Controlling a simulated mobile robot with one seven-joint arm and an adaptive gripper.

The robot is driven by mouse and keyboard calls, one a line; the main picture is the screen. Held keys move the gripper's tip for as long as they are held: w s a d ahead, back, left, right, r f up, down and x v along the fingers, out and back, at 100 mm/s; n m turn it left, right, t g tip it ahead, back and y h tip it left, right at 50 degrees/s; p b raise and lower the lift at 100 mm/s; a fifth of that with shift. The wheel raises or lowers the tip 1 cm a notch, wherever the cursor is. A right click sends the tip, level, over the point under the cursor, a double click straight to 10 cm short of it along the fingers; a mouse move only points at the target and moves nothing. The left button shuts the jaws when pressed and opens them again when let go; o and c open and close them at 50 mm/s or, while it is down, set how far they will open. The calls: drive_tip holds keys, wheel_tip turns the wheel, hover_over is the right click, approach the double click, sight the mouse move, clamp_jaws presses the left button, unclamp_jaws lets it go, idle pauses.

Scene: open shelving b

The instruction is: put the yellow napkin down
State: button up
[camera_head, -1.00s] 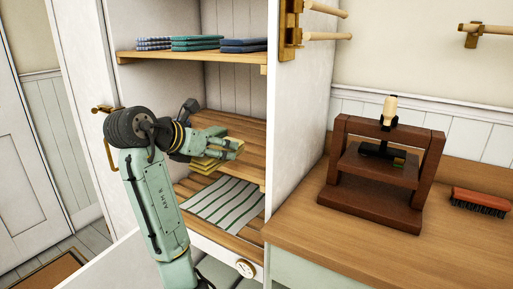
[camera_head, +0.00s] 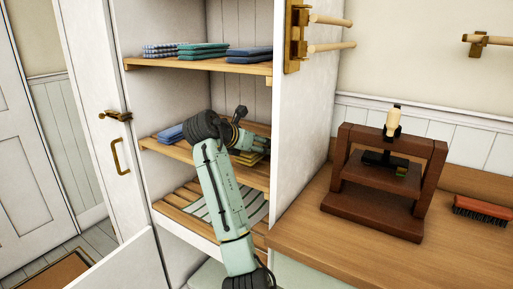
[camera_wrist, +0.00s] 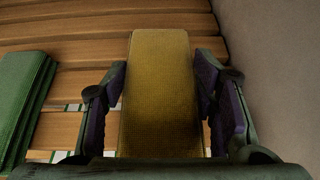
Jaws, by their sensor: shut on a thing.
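The yellow napkin (camera_wrist: 158,95) is a folded, textured strip lying between the two fingers of my gripper (camera_wrist: 162,105) in the wrist view. My gripper is shut on its sides. Slats of a wooden shelf (camera_wrist: 60,85) show below and beyond the napkin; I cannot tell if it touches them. In the head view my gripper is inside the open cabinet at the middle shelf (camera_head: 170,148), mostly hidden behind my arm. A bit of yellow (camera_head: 252,158) shows there near the right side wall.
Stacked green napkins (camera_wrist: 25,100) lie left of my gripper in the wrist view. A blue napkin (camera_head: 172,133) sits on the middle shelf's left. The cabinet side wall (camera_wrist: 268,60) is close on the right. The upper shelf (camera_head: 200,66) holds folded cloths above.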

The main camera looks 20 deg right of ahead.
wheel_tip(320, 180, down, 2)
drive_tip(key=shift+f+p, duration=0.15)
drive_tip(key=shift+p, duration=0.15)
drive_tip(key=o, duration=1.2)
drive_tip(key=b+v, duration=0.3)
drive_tip(key=v, duration=0.8)
drive_tip(key=shift+w+a, duration=0.1)
drive_tip(key=shift+a, duration=0.1)
drive_tip(key=shift+s+a+r, duration=0.2)
drive_tip(key=shift+s+a, duration=0.1)
drive_tip(key=shift+s, duration=0.1)
